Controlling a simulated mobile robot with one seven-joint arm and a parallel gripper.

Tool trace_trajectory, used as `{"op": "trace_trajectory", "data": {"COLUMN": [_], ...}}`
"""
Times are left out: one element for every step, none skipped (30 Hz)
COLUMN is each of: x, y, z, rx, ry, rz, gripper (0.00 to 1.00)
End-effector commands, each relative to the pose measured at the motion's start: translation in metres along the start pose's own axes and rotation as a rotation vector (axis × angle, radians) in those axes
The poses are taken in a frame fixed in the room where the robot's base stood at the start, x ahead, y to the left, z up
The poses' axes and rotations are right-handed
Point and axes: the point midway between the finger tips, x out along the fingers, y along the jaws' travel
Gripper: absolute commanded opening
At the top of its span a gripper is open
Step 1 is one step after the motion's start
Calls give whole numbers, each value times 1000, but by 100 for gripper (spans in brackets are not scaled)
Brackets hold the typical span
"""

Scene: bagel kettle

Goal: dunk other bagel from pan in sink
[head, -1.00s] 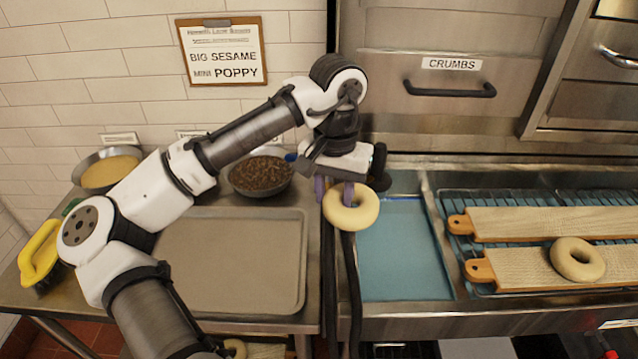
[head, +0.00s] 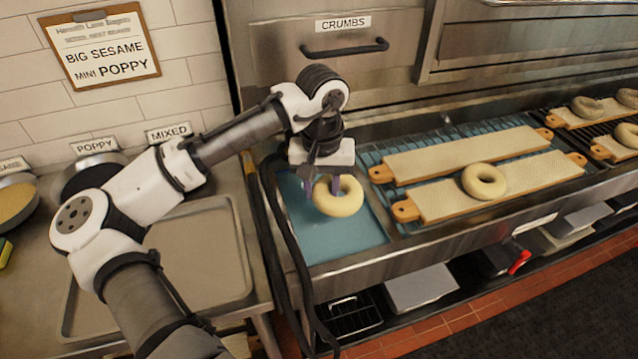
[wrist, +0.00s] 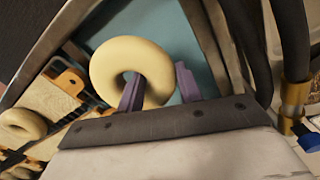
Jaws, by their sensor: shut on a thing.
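A pale bagel (head: 338,196) is held in my gripper (head: 322,188). One finger passes through its hole and the other is on its outer side, as the wrist view shows with the bagel (wrist: 131,72) between the purple fingers (wrist: 158,88). In the head view the bagel appears over the blue water of the sink (head: 335,237); how high it is above the water I cannot tell. The grey pan (head: 165,262) lies on the counter at left and its visible part is empty. A second bagel (head: 484,181) lies on the front wooden board.
Two cloth-covered boards (head: 465,152) lie on a blue rack right of the sink. More bagels (head: 587,107) sit on boards at far right. Dark hoses (head: 268,215) hang at the sink's left edge. Bowls of toppings (head: 15,200) stand at left.

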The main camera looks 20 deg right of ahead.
Motion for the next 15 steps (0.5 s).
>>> {"op": "trace_trajectory", "data": {"x": [13, 16, 21, 25, 29, 34, 37, 41, 45, 49, 52, 56, 58, 61, 66], "y": [0, -1, -1, -1, 0, 0, 0, 0, -1, -1, -1, 0, 0, 0, 0], "z": [0, 0, 0, 0, 0, 0, 0, 0, 0, 0, 0, 0, 0, 0, 0], "rx": [0, 0, 0, 0, 0, 1, 1, 1, 1, 1, 1, 1, 1, 1, 1], "ry": [1, 1, 1, 1, 0, 0, 0, 0, 0, 0, 0, -1, -2, -2, -2], "rz": [-2, -2, -2, -2, -2, -1, -1, -2, -2, -2, -2, 0, 1, 1, 1], "gripper": [11, 11, 11, 11, 11, 11, 11, 11, 11, 11, 11, 11, 11, 11, 11]}}
